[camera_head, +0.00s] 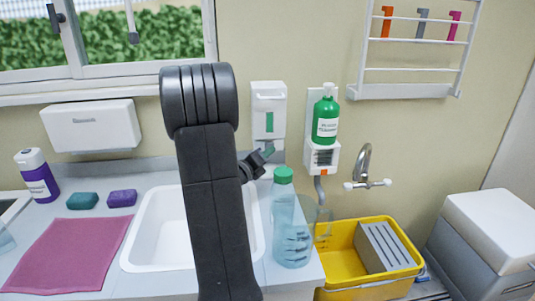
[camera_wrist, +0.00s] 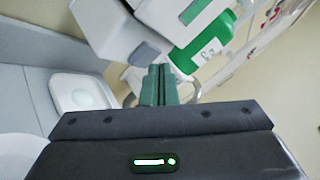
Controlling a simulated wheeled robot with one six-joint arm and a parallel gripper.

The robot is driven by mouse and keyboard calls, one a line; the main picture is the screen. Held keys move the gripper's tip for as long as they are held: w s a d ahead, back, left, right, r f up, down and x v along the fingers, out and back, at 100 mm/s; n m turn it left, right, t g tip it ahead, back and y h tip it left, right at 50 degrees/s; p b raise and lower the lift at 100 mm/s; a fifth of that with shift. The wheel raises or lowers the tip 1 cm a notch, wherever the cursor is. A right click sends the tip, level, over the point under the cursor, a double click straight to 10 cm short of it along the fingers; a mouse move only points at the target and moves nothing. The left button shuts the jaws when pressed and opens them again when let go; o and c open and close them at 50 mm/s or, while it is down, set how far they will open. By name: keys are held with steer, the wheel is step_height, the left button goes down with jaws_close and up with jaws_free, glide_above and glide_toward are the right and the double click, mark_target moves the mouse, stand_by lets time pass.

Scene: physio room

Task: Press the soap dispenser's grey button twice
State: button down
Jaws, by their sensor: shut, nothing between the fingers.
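The white soap dispenser (camera_head: 268,100) hangs on the wall above the counter, with a green window in its front. It also shows tilted at the top of the wrist view (camera_wrist: 100,22), where its grey button (camera_wrist: 146,53) sticks out at the lower end. My gripper (camera_head: 268,151) is in front of the dispenser's lower part and partly hides it in the head view. In the wrist view my green fingers (camera_wrist: 160,72) are shut and empty, with the tips just right of the grey button. I cannot tell whether they touch it.
A green bottle (camera_head: 325,120) in a white wall holder is close on the right. A clear bottle with a green cap (camera_head: 284,174) stands below my gripper. The sink (camera_head: 150,240), tap (camera_head: 365,170) and yellow crate (camera_head: 340,262) are nearby.

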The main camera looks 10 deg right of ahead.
steer(key=shift+w+f+b, duration=0.1)
steer(key=shift+w+b, duration=0.1)
steer(key=shift+b, duration=0.15)
steer(key=shift+w, duration=0.25)
stand_by(0.5)
steer(key=shift+b, duration=0.55)
steer(key=shift+s+b, duration=0.35)
steer(key=shift+s, duration=0.1)
steer(key=s+b, duration=0.3)
steer(key=s, duration=0.3)
